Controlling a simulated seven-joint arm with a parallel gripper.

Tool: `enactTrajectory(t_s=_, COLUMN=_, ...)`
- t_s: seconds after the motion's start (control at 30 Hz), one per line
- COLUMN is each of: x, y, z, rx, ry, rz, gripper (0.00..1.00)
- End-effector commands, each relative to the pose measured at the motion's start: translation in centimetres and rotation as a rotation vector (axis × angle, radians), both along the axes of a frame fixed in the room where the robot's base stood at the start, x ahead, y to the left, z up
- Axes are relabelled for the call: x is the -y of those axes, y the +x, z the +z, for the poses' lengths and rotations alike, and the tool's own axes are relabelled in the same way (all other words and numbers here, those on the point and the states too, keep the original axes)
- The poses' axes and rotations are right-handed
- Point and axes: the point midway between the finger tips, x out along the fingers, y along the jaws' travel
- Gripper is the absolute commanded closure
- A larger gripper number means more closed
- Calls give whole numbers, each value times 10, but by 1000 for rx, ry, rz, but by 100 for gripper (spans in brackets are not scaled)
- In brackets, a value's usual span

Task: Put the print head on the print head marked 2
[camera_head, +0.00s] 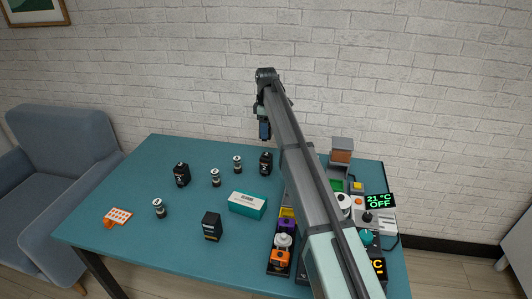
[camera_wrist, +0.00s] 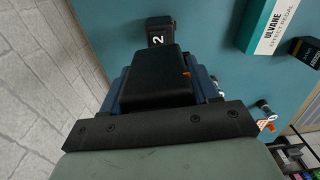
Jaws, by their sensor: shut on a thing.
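My gripper (camera_head: 264,131) is above the back of the table, with its blue fingers pointing down. In the wrist view my gripper (camera_wrist: 165,88) is shut on a black print head (camera_wrist: 155,82), which has a small orange mark on its edge. The black print head marked 2 (camera_head: 265,163) stands on the table below my gripper. In the wrist view the print head marked 2 (camera_wrist: 160,32) shows just beyond the held one, which hides part of it. The held head is raised; the exact gap between the two cannot be told.
Another marked black block (camera_head: 181,174) and several small jars (camera_head: 215,178) stand to the left. A teal and white box (camera_head: 247,204) and a dark block (camera_head: 212,226) are nearer. An orange piece (camera_head: 117,217) lies left. Equipment with a temperature display (camera_head: 380,201) crowds the right.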

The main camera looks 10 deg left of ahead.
Motion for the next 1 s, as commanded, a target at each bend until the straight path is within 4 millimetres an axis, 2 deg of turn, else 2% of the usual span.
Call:
enactTrajectory(t_s=0.3, x=0, y=-1, z=-48, rx=0, ry=0, rz=-1, gripper=79)
enactTrajectory(t_s=0.53, x=0, y=-1, z=-65, rx=0, ry=0, rz=-2, gripper=79)
enactTrajectory(t_s=0.7, x=0, y=-1, z=-86, rx=-1, ry=0, rz=-2, gripper=79)
enactTrajectory(t_s=1.0, x=0, y=0, z=-91, rx=1, ry=0, rz=-2, gripper=79)
